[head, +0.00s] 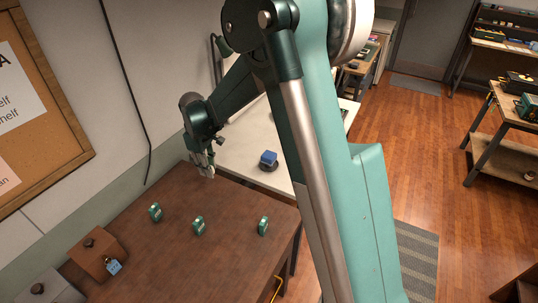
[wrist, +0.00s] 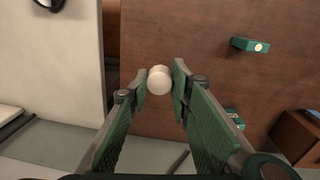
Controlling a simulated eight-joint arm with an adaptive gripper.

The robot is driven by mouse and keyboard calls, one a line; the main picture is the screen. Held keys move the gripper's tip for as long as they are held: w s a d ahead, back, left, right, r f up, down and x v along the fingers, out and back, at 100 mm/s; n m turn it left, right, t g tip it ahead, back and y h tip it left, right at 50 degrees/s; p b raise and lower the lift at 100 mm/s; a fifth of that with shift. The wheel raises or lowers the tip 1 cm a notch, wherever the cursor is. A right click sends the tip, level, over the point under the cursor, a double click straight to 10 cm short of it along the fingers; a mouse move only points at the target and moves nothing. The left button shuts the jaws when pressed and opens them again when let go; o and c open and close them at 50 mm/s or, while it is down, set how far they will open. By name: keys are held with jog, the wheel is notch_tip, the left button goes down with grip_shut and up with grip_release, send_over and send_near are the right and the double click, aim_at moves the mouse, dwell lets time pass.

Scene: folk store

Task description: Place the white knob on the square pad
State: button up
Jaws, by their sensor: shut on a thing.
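The white knob (wrist: 159,80) is a small pale cylinder, seen end-on in the wrist view. My gripper (wrist: 159,82) is shut on it, with one green-padded finger on each side. In the head view my gripper (head: 206,170) points down over the far left part of the brown table (head: 180,255). The knob cannot be made out clearly there. The gap between the brown table and the pale table lies just left of the knob in the wrist view. I cannot pick out a square pad in either view.
Several small green items stand on the brown table, one at its middle (head: 198,226) and one near its right edge (head: 263,226). A brown block (head: 98,257) with a dark knob is at lower left.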

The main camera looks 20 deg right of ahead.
jog(key=w+d+r+m+p, duration=0.15)
jog(key=w+d+m, duration=0.4)
jog(key=d, duration=0.85)
jog(key=r+m, duration=0.1)
jog(key=r, duration=0.1)
send_over(269, 154)
jog(key=shift+s+a, duration=0.1)
jog(key=shift+f+p, duration=0.35)
jog(key=shift+f, duration=2.8)
jog(key=shift+f, duration=0.1)
jog(key=shift+f, duration=1.8)
jog(key=shift+f, duration=0.1)
